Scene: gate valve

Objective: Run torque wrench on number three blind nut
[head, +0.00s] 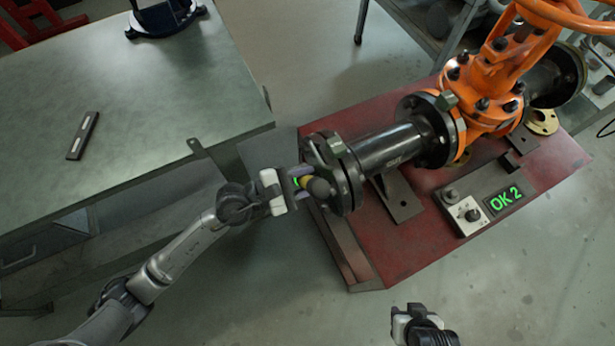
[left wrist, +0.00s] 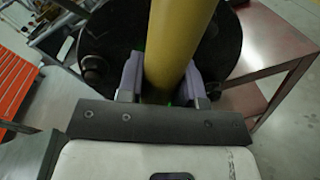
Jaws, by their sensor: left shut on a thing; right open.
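My left gripper (head: 301,185) is shut on the torque wrench (head: 308,183), at the blind flange (head: 347,172) on the near end of the black pipe. In the left wrist view the yellow wrench handle (left wrist: 180,40) runs between the two purple-grey finger pads (left wrist: 163,82). The dark flange disc (left wrist: 232,45) is behind it, with a nut (left wrist: 95,68) at its left edge. The wrench's contact with a nut is hidden, and I cannot tell which nut is number three. My right gripper (head: 408,313) is open and empty at the bottom edge.
The orange gate valve (head: 490,85) and black pipe (head: 393,148) stand on a red base (head: 400,255). A control box (head: 465,214) sits beside a display (head: 505,199) reading "OK 2". A green-topped bench (head: 150,90) at left holds a small level-like bar (head: 83,135).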

